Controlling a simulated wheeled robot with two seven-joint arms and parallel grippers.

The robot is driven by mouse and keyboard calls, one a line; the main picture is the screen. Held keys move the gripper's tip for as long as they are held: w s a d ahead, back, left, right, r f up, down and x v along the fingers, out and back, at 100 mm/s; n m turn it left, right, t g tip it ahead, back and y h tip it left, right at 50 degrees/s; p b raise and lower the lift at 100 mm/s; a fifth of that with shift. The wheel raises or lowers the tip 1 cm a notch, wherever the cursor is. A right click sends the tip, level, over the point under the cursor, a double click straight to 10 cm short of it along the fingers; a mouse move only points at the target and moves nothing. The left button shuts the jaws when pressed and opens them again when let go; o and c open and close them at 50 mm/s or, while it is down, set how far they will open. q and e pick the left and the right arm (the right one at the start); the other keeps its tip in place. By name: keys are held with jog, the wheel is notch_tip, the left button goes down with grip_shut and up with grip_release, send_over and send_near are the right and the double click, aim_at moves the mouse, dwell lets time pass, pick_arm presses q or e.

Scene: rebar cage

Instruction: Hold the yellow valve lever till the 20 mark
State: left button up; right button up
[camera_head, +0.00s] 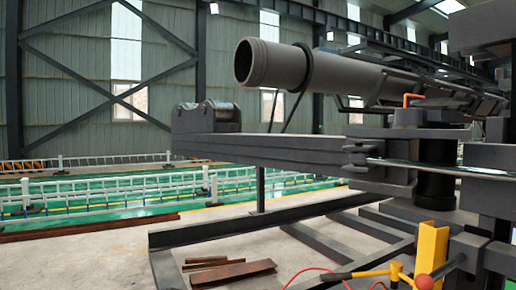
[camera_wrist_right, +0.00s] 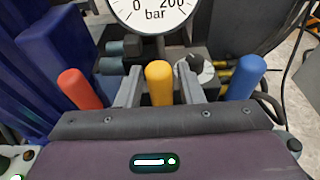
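In the right wrist view, the yellow valve lever (camera_wrist_right: 159,82) stands upright in the middle, between a red lever (camera_wrist_right: 80,89) and a blue lever (camera_wrist_right: 244,77). My right gripper (camera_wrist_right: 160,88) is open, with one finger on each side of the yellow lever and a gap visible on both sides. Above the lever is a white gauge (camera_wrist_right: 152,12) marked 0, 200 and bar. Its upper part is cut off, and I see no needle or 20 mark. Neither gripper shows in the head view.
The head view shows a grey machine with a large pipe (camera_head: 335,72), a yellow post (camera_head: 432,250), a red knob (camera_head: 425,282) and a yellow bar with a black end (camera_head: 365,273). Rusty bars (camera_head: 230,272) lie on the floor. White railings (camera_head: 120,187) stand behind.

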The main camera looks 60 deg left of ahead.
grip_shut()
jog(key=shift+f, duration=0.1)
jog(key=shift+s+f+b, duration=0.1)
jog(key=shift+s+b, duration=0.1)
jog(key=shift+b, duration=0.15)
jog(key=shift+s+t+b, duration=0.25)
jog(key=shift+t+b, duration=0.05)
jog(key=shift+b, duration=0.1)
jog(key=shift+s, duration=0.1)
